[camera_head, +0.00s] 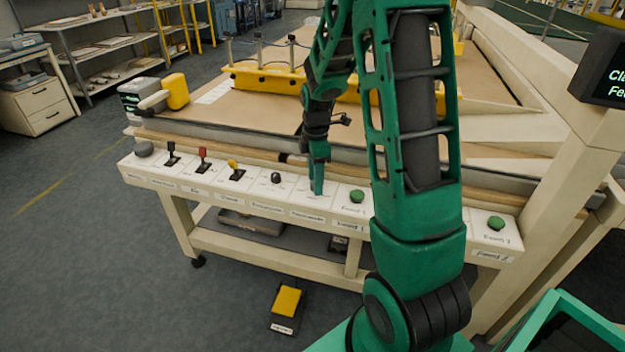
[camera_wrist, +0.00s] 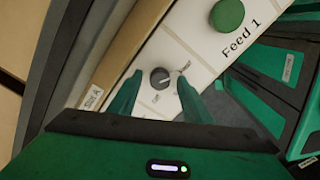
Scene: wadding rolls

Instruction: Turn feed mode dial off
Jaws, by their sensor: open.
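The feed mode dial (camera_wrist: 159,79) is a small round black knob on the white control panel, with a pale pointer mark on it. Small labels stand beside and below it in the wrist view, too small to read surely. My gripper (camera_wrist: 160,85) is open, with one green finger on each side of the dial. I cannot tell whether the fingers touch it. In the head view my gripper (camera_head: 318,188) points down at the panel (camera_head: 332,212) and hides the dial.
A green Feed 1 button (camera_head: 356,196) is just right of my gripper, and another black knob (camera_head: 275,178) is just left. Yellow (camera_head: 236,171), red (camera_head: 203,160) and black (camera_head: 171,153) levers stand further left. Another green button (camera_head: 496,223) is far right.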

